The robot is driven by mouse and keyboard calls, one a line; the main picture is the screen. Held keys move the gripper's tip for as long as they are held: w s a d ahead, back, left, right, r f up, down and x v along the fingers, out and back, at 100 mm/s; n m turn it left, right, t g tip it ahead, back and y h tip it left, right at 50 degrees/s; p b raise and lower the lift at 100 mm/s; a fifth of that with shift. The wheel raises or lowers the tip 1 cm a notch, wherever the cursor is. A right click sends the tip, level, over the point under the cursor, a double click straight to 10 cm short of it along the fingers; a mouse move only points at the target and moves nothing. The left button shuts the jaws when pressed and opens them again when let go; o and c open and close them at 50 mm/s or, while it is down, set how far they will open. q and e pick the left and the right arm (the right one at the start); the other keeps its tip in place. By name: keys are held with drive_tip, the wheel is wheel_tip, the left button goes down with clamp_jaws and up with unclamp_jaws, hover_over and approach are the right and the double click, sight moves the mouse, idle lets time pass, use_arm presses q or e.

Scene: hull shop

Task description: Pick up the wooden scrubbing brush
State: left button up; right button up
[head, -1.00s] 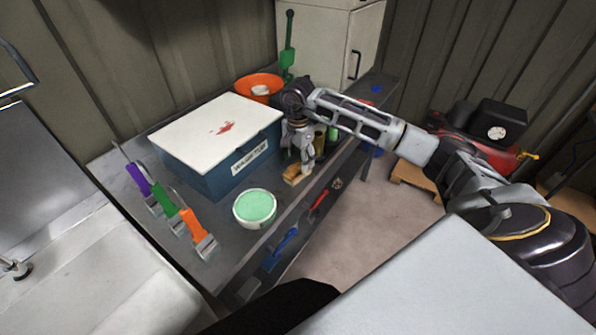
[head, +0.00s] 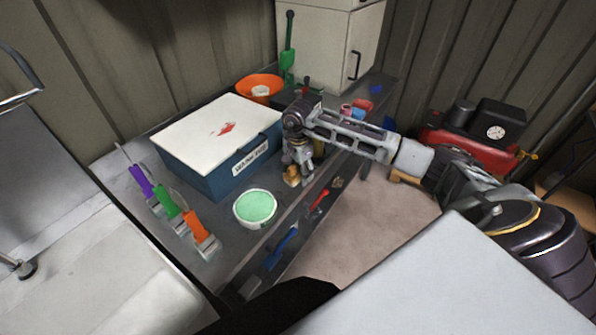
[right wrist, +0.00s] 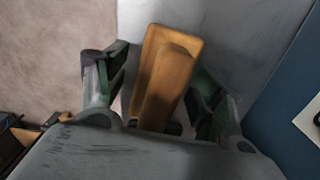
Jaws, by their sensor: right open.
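The wooden scrubbing brush (head: 291,176) is a tan block on the grey bench top, near its front edge, to the right of the blue tub. My right gripper (head: 299,170) is right over it in the head view and hides part of it. In the right wrist view the brush (right wrist: 167,75) lies between the two spread fingers of my open right gripper (right wrist: 158,90). A gap shows on the left side, and the right finger is close to the brush. My left gripper is not in view.
A blue wash tub (head: 205,173) with a white lid stands left of the gripper. A bowl of green stuff (head: 255,208) is in front. Several coloured-handled brushes (head: 190,222) lie at left. An orange bowl (head: 259,82) and a white cabinet (head: 325,50) are behind.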

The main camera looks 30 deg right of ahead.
idle(0.4)
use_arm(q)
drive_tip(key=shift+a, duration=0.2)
use_arm(e)
drive_tip(key=c, duration=1.1)
drive_tip(key=shift+r, duration=0.2)
drive_tip(key=shift+c, duration=0.2)
wheel_tip(320, 180, up, 9)
drive_tip(key=shift+r+b, duration=0.2)
drive_tip(key=shift+b, duration=0.55)
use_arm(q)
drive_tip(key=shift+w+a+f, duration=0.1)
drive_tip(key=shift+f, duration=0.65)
use_arm(e)
drive_tip(key=shift+r, duration=0.15)
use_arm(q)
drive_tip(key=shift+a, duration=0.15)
use_arm(e)
drive_tip(key=o, duration=0.4)
drive_tip(key=shift+c, duration=1.3)
